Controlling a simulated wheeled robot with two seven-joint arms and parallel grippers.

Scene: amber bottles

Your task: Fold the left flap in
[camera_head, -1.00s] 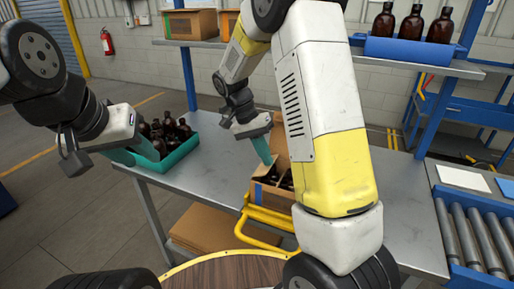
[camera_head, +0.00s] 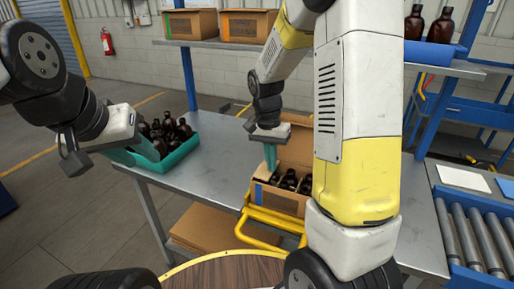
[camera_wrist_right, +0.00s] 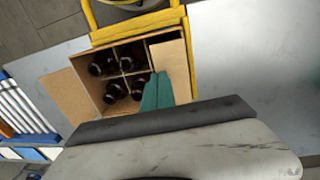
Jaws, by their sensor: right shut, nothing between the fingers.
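An open cardboard box (camera_head: 283,203) with dark bottles in a divided grid stands on the table; it also shows in the right wrist view (camera_wrist_right: 103,73). In that view, the left flap (camera_wrist_right: 171,72) is the tan panel at the right, appearing leaned inward over that side of the box. My right gripper (camera_head: 270,158) is shut and empty, pointing down at the box's left side. Its teal fingers (camera_wrist_right: 157,92) are beside the flap; I cannot tell whether they touch it. My left gripper (camera_head: 122,157) is by the teal crate; its finger gap is unclear.
The teal crate (camera_head: 172,160) holds several amber bottles. A yellow frame (camera_head: 262,238) stands at the box's near side. Another box flap (camera_wrist_right: 68,96) sticks outward at the left of the wrist view. The table (camera_head: 213,178) between crate and box is clear.

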